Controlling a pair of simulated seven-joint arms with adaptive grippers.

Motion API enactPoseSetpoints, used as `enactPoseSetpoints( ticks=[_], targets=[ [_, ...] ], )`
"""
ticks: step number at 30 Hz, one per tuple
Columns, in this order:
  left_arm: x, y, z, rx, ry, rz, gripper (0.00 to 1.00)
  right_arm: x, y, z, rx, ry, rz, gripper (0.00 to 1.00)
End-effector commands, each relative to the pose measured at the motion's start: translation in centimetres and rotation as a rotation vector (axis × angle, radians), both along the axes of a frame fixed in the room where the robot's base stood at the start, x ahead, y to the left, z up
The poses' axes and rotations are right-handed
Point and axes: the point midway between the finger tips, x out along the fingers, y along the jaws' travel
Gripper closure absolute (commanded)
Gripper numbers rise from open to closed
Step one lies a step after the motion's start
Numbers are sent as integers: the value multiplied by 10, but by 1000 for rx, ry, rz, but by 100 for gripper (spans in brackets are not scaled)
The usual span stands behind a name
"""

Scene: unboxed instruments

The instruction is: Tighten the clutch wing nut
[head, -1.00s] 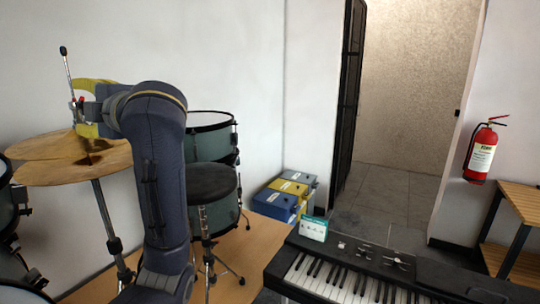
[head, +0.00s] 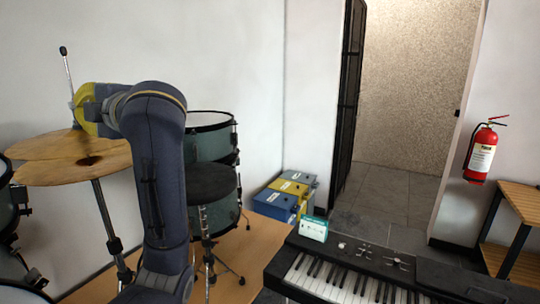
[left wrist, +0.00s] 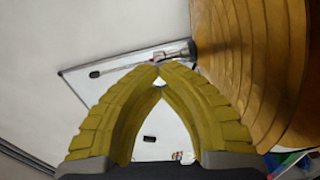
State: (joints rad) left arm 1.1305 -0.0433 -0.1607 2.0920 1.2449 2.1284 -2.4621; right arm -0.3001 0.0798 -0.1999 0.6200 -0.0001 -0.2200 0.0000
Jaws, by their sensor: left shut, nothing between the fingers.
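The hi-hat cymbals (head: 75,172) are a golden pair on a stand at the left of the head view; their ridged gold surface fills the upper right of the left wrist view (left wrist: 245,60). A thin rod (head: 67,68) with a black tip rises above them. In the left wrist view a metal clutch part (left wrist: 178,52) with a dark end sits by the cymbal, just beyond my fingertips. I cannot make out the wing nut's wings. My left gripper (left wrist: 158,70) has yellow fingers meeting at the tips, with nothing between them. In the head view its yellow part (head: 83,120) is by the rod, above the cymbals.
Green drums (head: 212,150) and a black stool (head: 211,182) stand behind my left arm. A keyboard (head: 350,275) is at the front right. Blue and yellow cases (head: 287,195) stand by the wall. A fire extinguisher (head: 481,155) hangs at the right.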

Motion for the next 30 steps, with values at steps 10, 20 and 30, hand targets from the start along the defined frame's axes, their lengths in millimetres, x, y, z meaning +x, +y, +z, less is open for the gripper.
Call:
enactPoseSetpoints(
  ticks=[10, 20, 30],
  targets=[
    [0, 0, 0, 0, 0, 0, 100, 0, 0, 0, 0, 0, 0, 64],
    [0, -1, -1, 76, 139, -3, 100, 0, 0, 0, 0, 0, 0, 64],
    [0, 0, 0, 205, 357, 0, 100, 0, 0, 0, 0, 0, 0, 64]
  ],
)
